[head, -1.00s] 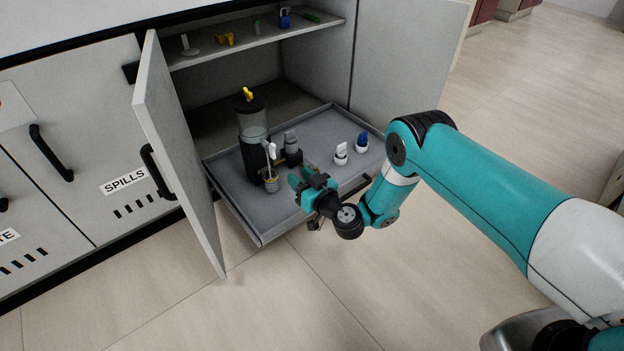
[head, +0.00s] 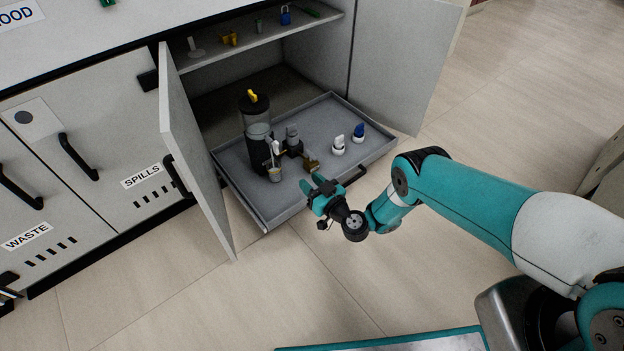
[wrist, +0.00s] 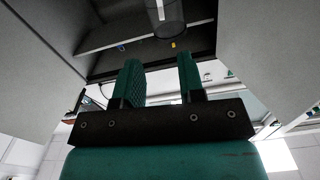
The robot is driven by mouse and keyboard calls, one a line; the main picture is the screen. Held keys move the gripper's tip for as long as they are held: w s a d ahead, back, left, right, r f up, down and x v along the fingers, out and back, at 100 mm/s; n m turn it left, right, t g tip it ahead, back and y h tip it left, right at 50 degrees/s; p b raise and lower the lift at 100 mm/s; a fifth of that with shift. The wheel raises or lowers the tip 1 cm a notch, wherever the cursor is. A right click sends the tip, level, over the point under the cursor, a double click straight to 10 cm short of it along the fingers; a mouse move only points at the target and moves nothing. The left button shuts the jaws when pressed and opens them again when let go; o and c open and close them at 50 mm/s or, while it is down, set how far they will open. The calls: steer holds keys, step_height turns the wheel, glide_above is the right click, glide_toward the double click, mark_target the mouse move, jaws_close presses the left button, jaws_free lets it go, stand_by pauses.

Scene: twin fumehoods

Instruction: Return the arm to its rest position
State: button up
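My gripper (head: 312,184) is teal and black, at the end of my bent arm, near the front edge of the pulled-out grey tray (head: 232,176). In the wrist view its two green fingers (wrist: 160,80) stand apart with nothing between them. A small brass-coloured piece (head: 310,161) lies on the tray just behind the fingertips in the head view; I cannot tell how far apart they are.
Open cabinet doors stand left (head: 196,150) and right (head: 408,60). The floor in front is clear.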

steer(key=shift+r, duration=0.1)
stand_by(0.3)
steer(key=w+a+r+n+g+y, duration=0.2)
steer(key=a+r, duration=0.1)
steer(key=r, duration=0.3)
steer(key=w+a+r+n+g+y, duration=0.1)
steer(key=w+a+r+g, duration=0.15)
steer(key=r, duration=0.35)
step_height(320, 180, up, 17)
steer(key=s+a+n+g, duration=0.2)
steer(key=s+n+g, duration=0.1)
steer(key=g, duration=0.2)
steer(key=s+d+r+m+g+h, duration=0.1)
steer(key=s+d+r+g+h, duration=0.3)
steer(key=s+r, duration=0.8)
steer(key=s+d+r+m+g+h, duration=0.1)
steer(key=s+d+r+m+h, duration=0.1)
steer(key=s+d, duration=0.65)
steer(key=s+d+r+m+g+h, duration=0.1)
steer(key=s+d+m+h, duration=0.15)
steer(key=s+d, duration=0.65)
steer(key=s+a+r+p, duration=0.1)
steer(key=r+p, duration=1.6)
steer(key=s+a+r+p, duration=0.2)
steer(key=r+p, duration=1.6)
steer(key=shift+s+a+r+n, duration=0.2)
steer(key=shift+a+n, duration=0.05)
steer(key=shift+n, duration=0.1)
